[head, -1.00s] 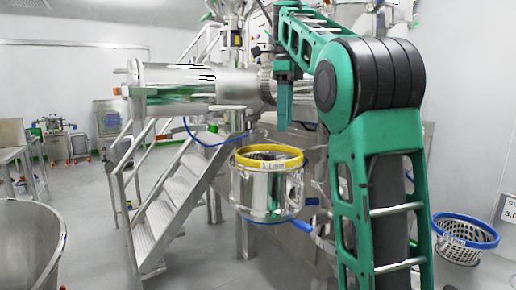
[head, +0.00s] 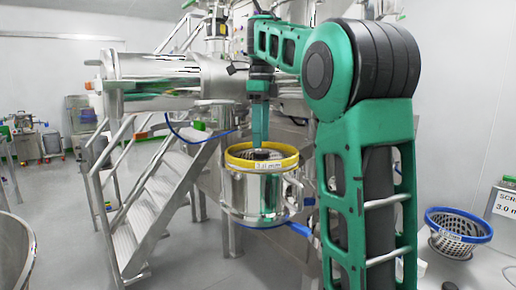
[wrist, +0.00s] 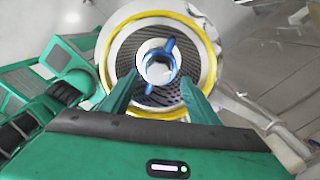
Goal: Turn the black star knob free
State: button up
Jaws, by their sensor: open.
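The steel mill housing with a yellow rim (head: 232,161) stands right of the stairs; its yellow rim also shows in the wrist view (wrist: 215,62). Inside it are a dark perforated screen (wrist: 125,62) and a blue two-armed bar (wrist: 170,46) with a pale round hub (wrist: 158,68). No black star knob can be clearly made out; a small dark shape (head: 262,155) shows inside the rim in the head view. My gripper (head: 260,143) points down just above the opening. In the wrist view my gripper (wrist: 158,80) is open and empty, its fingers either side of the hub.
Metal stairs (head: 150,220) stand left of the housing, and a large steel cylinder (head: 155,80) is behind. A steel bowl (head: 12,250) is at the left edge.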

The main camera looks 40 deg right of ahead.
aim_at(261, 152)
jog(key=shift+f, duration=1.8)
jog(key=c, duration=1)
